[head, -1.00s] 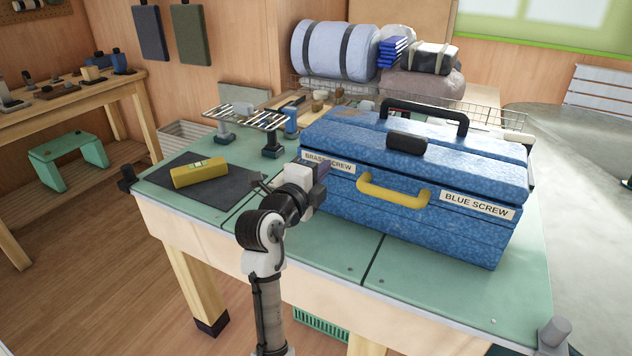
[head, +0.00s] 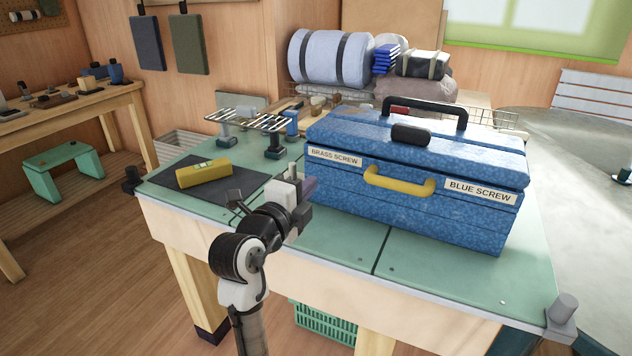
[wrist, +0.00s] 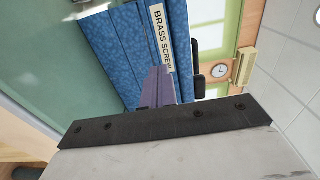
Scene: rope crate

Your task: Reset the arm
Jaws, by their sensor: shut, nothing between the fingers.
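My gripper (head: 306,188) is in front of the left end of a blue toolbox (head: 400,205), above the green workbench top. It is shut and empty. In the wrist view its purple-grey fingers (wrist: 157,88) show together in front of the blue toolbox wall (wrist: 112,50), near the "BRASS SCREW" label (wrist: 162,38). I cannot tell whether the fingertips touch the toolbox. The toolbox is closed, with a yellow front handle (head: 398,182) and a black top handle (head: 425,108).
A yellow level (head: 204,173) lies on a dark mat (head: 235,190) to the left. A small slatted rack (head: 247,119) stands behind it. A grey vise-like block (head: 562,310) sits at the front right corner. The front strip of the workbench (head: 440,270) is clear.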

